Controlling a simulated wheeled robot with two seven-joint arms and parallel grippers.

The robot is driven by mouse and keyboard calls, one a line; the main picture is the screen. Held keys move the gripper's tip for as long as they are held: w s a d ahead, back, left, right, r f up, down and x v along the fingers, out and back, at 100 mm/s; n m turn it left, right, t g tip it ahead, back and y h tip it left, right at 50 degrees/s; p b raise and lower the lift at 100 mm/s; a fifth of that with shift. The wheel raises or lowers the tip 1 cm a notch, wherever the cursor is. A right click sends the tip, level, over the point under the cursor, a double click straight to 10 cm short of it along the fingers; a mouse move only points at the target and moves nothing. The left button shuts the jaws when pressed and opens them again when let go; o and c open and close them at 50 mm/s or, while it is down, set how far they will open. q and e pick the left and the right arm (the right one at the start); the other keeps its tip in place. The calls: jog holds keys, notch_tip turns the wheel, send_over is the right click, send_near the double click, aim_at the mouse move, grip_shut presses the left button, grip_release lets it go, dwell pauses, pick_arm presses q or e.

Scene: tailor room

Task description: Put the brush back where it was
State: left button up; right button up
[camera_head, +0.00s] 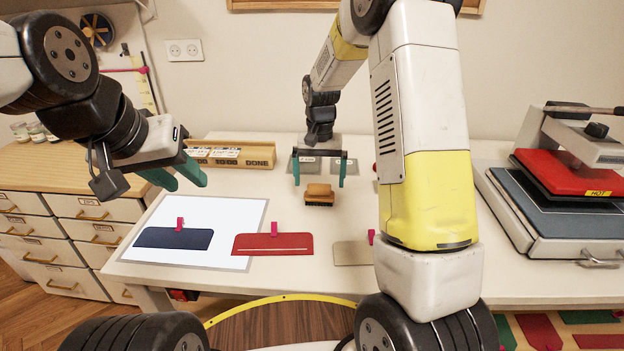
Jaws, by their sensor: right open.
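The brush (319,193), with an orange-brown wooden back and dark bristles, stands bristles down on the white table (290,222). My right gripper (319,184) has its two green fingers apart, one on each side just above the brush, and I cannot tell whether they touch it. My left gripper (188,180) is at the left, above the table's left part, with its green fingers apart and nothing between them. Grey mats (306,166) lie behind the brush, partly hidden by my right gripper.
A navy fabric piece (173,239) lies on a white board (235,212), a red piece (272,245) beside it, and a beige piece (352,253) near my arm. A wooden box (232,154) stands at the back. A heat press (560,185) fills the right side.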

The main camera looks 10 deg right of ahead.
aim_at(319, 185)
notch_tip(319, 185, up, 6)
jog(key=shift+r, duration=0.2)
jog(key=s+r+n+t, duration=0.1)
jog(key=s+r, duration=0.3)
jog(key=s, duration=0.4)
jog(key=s+d+r+n+t+y, duration=0.1)
jog(key=s+r+t, duration=0.2)
jog(key=s, duration=0.6)
jog(key=s+d+r+t+y, duration=0.1)
jog(key=s+r+t, duration=0.1)
jog(key=s+r, duration=0.4)
jog(key=s, duration=0.2)
jog(key=shift+s+d+r+n, duration=0.15)
jog(key=shift+s+r+n, duration=0.1)
jog(key=shift+s+n, duration=0.15)
